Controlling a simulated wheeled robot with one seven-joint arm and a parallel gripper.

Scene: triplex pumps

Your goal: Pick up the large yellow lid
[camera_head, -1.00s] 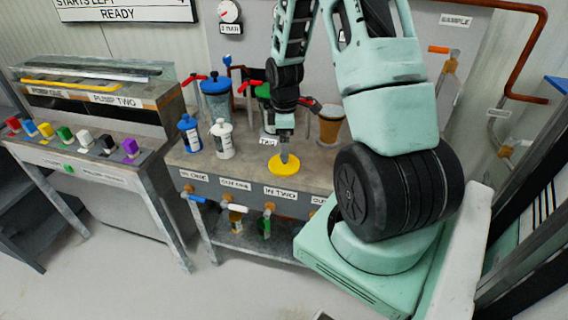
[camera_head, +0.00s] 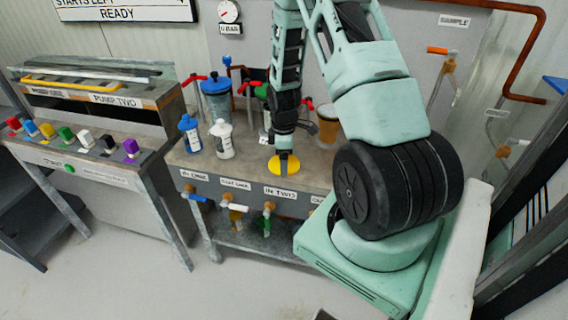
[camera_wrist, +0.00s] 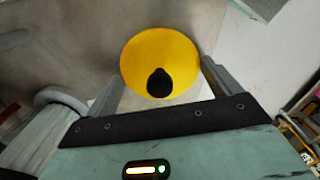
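The large yellow lid (camera_head: 274,167) is a round disc at the front edge of the bench, above the "IN TWO" label. In the wrist view the lid (camera_wrist: 160,45) shows face-on, with a black knob (camera_wrist: 159,83) on it. My gripper (camera_head: 285,165) is right at the lid, and one grey finger covers part of it in the head view. In the wrist view my gripper (camera_wrist: 162,75) is open, with one finger at each side of the lid's near part. I cannot tell whether the fingers touch it.
A blue bottle (camera_head: 190,134), a white bottle (camera_head: 222,140) and a blue-capped tank (camera_head: 216,98) stand on the bench (camera_head: 205,163) left of my gripper. An orange-brown container (camera_head: 327,127) stands behind to the right. Valves line the bench front.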

